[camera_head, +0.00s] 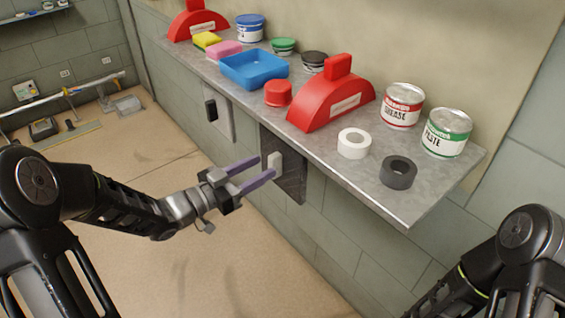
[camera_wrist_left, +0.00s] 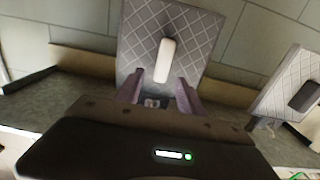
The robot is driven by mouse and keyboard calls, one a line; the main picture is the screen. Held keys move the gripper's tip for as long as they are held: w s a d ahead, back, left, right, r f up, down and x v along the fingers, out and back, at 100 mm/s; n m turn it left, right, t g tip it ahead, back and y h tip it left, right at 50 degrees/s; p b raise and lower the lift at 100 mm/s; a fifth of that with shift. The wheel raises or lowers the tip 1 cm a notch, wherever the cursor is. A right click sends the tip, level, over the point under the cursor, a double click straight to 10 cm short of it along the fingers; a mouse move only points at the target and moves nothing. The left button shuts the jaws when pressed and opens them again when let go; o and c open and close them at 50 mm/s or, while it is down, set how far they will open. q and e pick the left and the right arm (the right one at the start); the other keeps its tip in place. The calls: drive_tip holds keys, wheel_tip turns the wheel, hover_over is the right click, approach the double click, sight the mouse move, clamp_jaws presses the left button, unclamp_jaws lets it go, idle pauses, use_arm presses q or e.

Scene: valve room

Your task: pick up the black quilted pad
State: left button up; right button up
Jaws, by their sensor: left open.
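The black quilted pad (camera_head: 293,178) hangs flat on the wall below the shelf, with a pale handle (camera_head: 274,161) on its face. In the left wrist view the pad (camera_wrist_left: 192,28) is ahead, lit grey with a diamond pattern, its white handle (camera_wrist_left: 165,60) upright in the middle. My left gripper (camera_head: 262,168) is open and empty, its purple fingers pointing at the handle. In the left wrist view the handle's lower end lies between and just beyond the fingertips (camera_wrist_left: 160,85); I cannot tell if they touch. My right arm shows at lower right, its gripper out of view.
A light pad (camera_head: 224,122) with a black handle hangs further left. The metal shelf (camera_head: 420,212) juts out above both pads, carrying red stands (camera_head: 325,105), a blue tray (camera_head: 255,82), cans (camera_head: 401,106) and tape rolls (camera_head: 398,173). The floor below is clear.

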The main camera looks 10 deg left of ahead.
sight(270, 161)
use_arm(q)
drive_tip(key=x, duration=0.3)
drive_tip(key=shift+w+d+r, duration=0.1)
drive_tip(key=shift+w+d, duration=0.1)
drive_tip(key=shift+w, duration=0.15)
drive_tip(key=shift+c, duration=0.3)
clamp_jaws()
idle(0.6)
